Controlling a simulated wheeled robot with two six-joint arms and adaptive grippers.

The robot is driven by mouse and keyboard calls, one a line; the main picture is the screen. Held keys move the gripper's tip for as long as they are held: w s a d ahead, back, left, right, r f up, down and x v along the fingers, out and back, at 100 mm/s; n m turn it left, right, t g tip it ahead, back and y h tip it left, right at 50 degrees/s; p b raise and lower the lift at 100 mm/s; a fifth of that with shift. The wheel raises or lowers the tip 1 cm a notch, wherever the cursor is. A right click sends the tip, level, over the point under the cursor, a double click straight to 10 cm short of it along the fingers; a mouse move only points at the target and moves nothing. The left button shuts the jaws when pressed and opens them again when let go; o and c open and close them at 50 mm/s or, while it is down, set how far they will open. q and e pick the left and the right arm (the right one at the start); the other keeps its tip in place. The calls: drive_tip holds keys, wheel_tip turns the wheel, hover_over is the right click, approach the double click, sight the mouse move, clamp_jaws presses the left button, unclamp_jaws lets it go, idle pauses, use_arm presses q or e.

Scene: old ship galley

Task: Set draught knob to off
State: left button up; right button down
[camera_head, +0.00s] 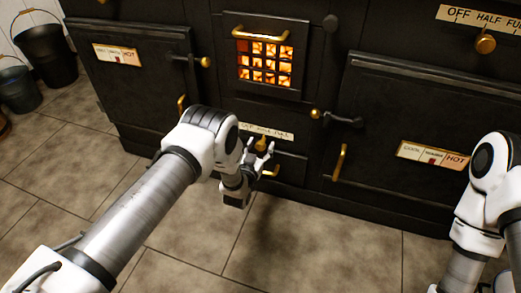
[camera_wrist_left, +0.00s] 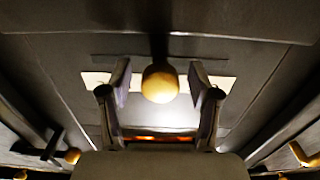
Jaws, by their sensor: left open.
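A small brass knob (camera_head: 261,144) sits on the black stove front below the fire grate, at a pale label (camera_head: 280,134) whose lettering is partly hidden by my left arm. My left gripper (camera_head: 262,160) is open in front of this knob. In the left wrist view the knob (camera_wrist_left: 160,84) sits between the two spread fingers of my left gripper (camera_wrist_left: 160,95), with a gap on each side. A second brass knob (camera_head: 485,44) is at the upper right, under a label (camera_head: 480,18) reading OFF HALF FULL. My right gripper is not in view.
The glowing fire grate (camera_head: 267,62) is above the label. Oven doors flank it, with a left gauge (camera_head: 117,54) and right gauge (camera_head: 432,154). A brass handle (camera_head: 339,162) projects right of my gripper. Buckets (camera_head: 48,48) stand far left. The tiled floor (camera_head: 310,240) in front is clear.

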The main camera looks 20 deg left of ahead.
sight(246, 134)
use_arm(q)
clamp_jaws()
drive_tip(key=a+p, duration=0.1)
drive_tip(key=a, duration=0.5)
drive_tip(key=shift+w+a+r, duration=0.1)
drive_tip(key=shift+a, duration=0.15)
unclamp_jaws()
drive_tip(key=shift+a, duration=0.1)
drive_tip(key=s, duration=1.2)
drive_tip(key=shift+a, duration=0.15)
